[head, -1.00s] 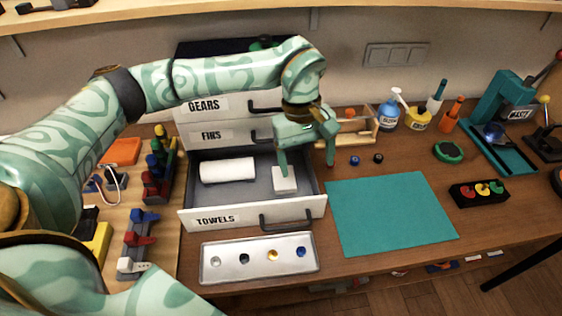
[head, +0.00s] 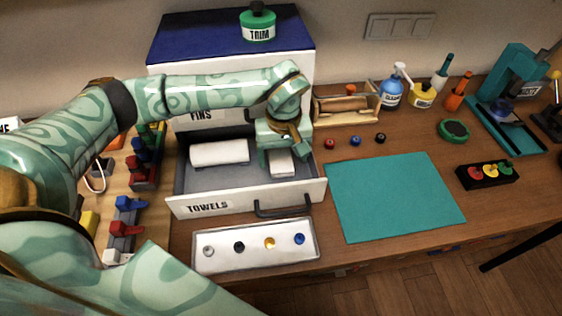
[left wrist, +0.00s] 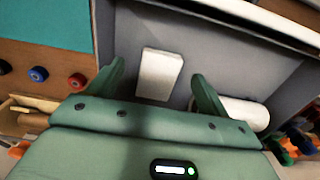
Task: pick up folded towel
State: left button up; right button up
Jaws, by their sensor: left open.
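The folded towel (head: 281,163), a small white block-like bundle, lies in the open drawer marked TOWELS (head: 240,203), in its right part. It also shows in the left wrist view (left wrist: 160,75), lying between the spread fingers. My left gripper (head: 286,158) is open and low over the drawer at the towel, with one finger to either side. I cannot tell whether the fingers touch it; they hold nothing. My right gripper is in neither view.
A white roll (head: 219,152) lies left of the towel in the same drawer. The drawer's front wall carries a dark handle (head: 285,210). A tray (head: 255,262) with small round parts stands before it. A teal mat (head: 395,198) lies clear to the right.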

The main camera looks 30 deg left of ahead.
aim_at(282, 168)
pick_arm(q)
notch_tip(282, 168, down, 3)
jog(key=shift+a+f+b, duration=0.1)
jog(key=shift+f+b, duration=0.05)
jog(key=shift+b, duration=0.15)
jog(key=shift+f, duration=0.3)
jog(key=c, duration=1.1)
jog(key=shift+o, duration=0.2)
